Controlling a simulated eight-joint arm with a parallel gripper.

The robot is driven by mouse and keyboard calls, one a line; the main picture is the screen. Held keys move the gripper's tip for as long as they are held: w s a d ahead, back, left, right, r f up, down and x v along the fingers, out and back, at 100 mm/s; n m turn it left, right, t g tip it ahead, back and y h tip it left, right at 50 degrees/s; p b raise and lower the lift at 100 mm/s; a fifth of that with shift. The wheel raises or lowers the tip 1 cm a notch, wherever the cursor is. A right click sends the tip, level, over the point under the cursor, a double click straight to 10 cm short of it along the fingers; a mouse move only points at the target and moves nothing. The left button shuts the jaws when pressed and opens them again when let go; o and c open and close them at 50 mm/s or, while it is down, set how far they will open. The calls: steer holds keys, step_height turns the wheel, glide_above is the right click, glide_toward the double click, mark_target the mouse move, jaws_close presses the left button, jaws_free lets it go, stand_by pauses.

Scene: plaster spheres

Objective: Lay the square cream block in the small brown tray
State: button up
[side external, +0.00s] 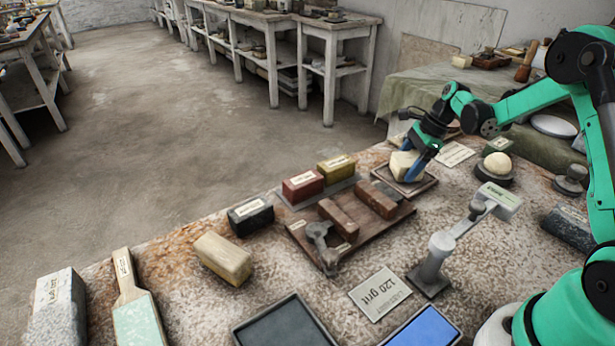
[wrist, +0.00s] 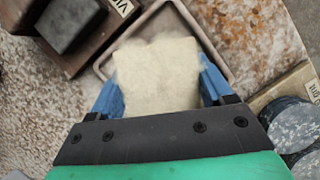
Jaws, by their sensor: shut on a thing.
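The square cream block (side external: 404,166) is between the blue fingers of my gripper (side external: 417,168), which is shut on it. In the wrist view the block (wrist: 157,76) fills the space between the two fingertips (wrist: 160,85). The small brown tray (side external: 428,184) is directly under and around the block at the back right of the stone table. In the wrist view the tray's rim (wrist: 213,50) shows beyond and beside the block. The block appears tilted in the side view. I cannot tell whether it touches the tray floor, as the block hides most of it.
A wooden board (side external: 378,229) with brown blocks lies left of the tray; red (side external: 303,187) and yellow (side external: 336,170) blocks stand behind it. A pale sphere (side external: 497,164) on a dark base is to the right. A grey metal stand (side external: 436,262) rises in front.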

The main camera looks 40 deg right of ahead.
steer(key=shift+f, duration=0.3)
steer(key=o, duration=1.5)
steer(key=shift+r, duration=2.05)
